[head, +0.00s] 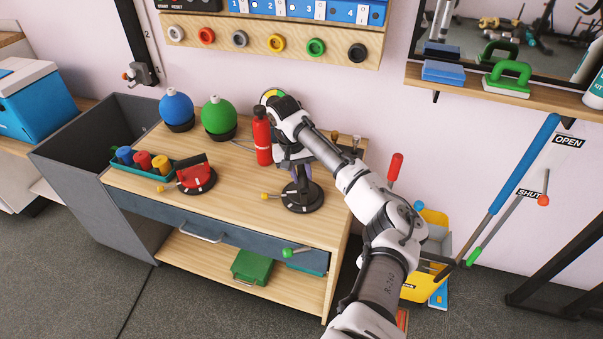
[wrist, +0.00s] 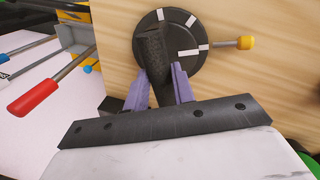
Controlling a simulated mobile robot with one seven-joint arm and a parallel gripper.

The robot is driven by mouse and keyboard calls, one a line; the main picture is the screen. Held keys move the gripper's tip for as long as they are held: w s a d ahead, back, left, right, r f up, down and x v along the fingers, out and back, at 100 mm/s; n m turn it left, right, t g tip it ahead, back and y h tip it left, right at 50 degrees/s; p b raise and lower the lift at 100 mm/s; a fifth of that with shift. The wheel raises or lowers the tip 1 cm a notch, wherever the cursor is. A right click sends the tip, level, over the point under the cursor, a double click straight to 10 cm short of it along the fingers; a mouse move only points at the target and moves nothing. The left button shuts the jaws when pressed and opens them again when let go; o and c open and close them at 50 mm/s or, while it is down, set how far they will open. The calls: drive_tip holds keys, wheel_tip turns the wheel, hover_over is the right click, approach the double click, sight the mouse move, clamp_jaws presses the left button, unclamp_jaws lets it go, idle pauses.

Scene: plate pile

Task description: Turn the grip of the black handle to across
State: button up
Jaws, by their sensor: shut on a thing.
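The black handle (wrist: 152,46) stands on a round black base (wrist: 190,62) with white marks on its face. A short rod with a yellow knob (wrist: 232,43) sticks out from the base. My gripper (wrist: 160,80) has its purple fingers on either side of the handle's grip and is shut on it. In the head view the black base (head: 314,205) sits on the wooden bench top near its right end. My gripper (head: 295,163) comes down on it from above, and my arm hides part of the scene behind.
A red handle (head: 194,174) on a similar base stands to the left on the bench (head: 240,192). A red bottle (head: 262,138), a green ball (head: 219,116) and a blue ball (head: 176,107) stand behind. A red-tipped lever (head: 395,168) rises right of the bench.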

drive_tip(key=shift+n+p, duration=0.35)
drive_tip(key=shift+n, duration=0.05)
drive_tip(key=n+p, duration=0.2)
drive_tip(key=shift+s+r+n+t, duration=0.1)
drive_tip(key=shift+n+t, duration=0.2)
drive_tip(key=shift+n, duration=0.1)
drive_tip(key=n+p, duration=0.2)
drive_tip(key=n, duration=0.3)
drive_tip(key=shift+d+t+y, duration=0.1)
drive_tip(key=shift+t+y, duration=0.3)
drive_tip(key=n+p, duration=0.1)
drive_tip(key=n, duration=0.4)
drive_tip(key=shift+t+y, duration=0.3)
drive_tip(key=shift+y, duration=0.1)
drive_tip(key=n, duration=0.4)
drive_tip(key=shift+d+y+p, duration=0.1)
drive_tip(key=shift+y+p, duration=0.3)
drive_tip(key=shift+n, duration=0.3)
drive_tip(key=o, duration=1)
